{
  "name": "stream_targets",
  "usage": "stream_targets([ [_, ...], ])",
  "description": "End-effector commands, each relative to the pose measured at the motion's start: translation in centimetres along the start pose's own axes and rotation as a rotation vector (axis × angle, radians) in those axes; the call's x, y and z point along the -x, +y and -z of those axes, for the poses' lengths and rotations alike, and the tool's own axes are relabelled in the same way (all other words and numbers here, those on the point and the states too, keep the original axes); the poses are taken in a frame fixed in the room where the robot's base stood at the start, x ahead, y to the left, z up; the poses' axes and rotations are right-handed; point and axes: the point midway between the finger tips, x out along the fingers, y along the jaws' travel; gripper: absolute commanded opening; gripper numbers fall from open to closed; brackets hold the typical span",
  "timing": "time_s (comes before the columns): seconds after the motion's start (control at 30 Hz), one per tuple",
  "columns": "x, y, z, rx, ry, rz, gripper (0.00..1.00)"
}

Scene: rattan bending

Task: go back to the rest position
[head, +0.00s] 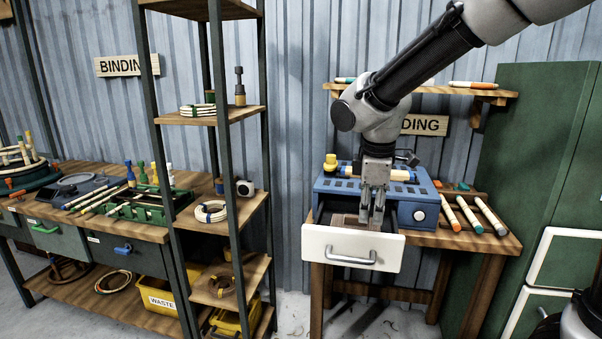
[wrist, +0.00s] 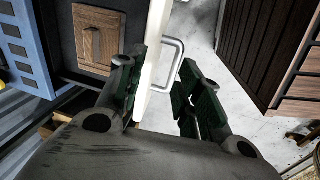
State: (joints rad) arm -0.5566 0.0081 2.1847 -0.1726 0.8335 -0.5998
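My gripper (head: 371,220) points down at the open drawer of the workbench, just behind or over its white front (head: 318,243). In the wrist view my gripper (wrist: 163,100) is open, its two green-padded fingers apart with nothing held between them. The drawer's white front (wrist: 157,50) and its metal handle (wrist: 178,65) show beyond the gap between the fingers. I cannot tell whether a finger touches the front. A brown wooden block (wrist: 95,43) lies inside the drawer, left of the fingers; in the head view the fingers partly hide it.
A blue machine (head: 330,187) stands on the bench behind my gripper, with colored sticks (head: 470,213) to the right. A shelf rack (head: 240,205) stands left of the bench. A green cabinet (head: 540,150) stands at the right. A small wall shelf (head: 480,92) is close behind my arm.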

Motion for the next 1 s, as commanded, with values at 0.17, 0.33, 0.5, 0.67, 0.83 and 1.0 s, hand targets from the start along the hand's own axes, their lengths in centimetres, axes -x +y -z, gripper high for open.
stream_targets([
  [0.17, -0.8, -1.5, -1.2, -0.135, -0.032, 0.040, 0.35],
  [0.33, -0.1, -3.8, -4.4, -0.340, -0.047, 0.070, 0.35],
  [0.5, 1.4, -5.4, -8.7, -0.562, -0.036, 0.080, 0.35],
  [0.67, 3.1, -7.2, -13.5, -0.793, 0.000, 0.075, 0.35],
  [0.83, 5.2, -10.0, -19.6, -1.063, 0.082, 0.037, 0.35],
  [1.0, 7.0, -11.6, -23.5, -1.209, 0.173, -0.043, 0.35],
])
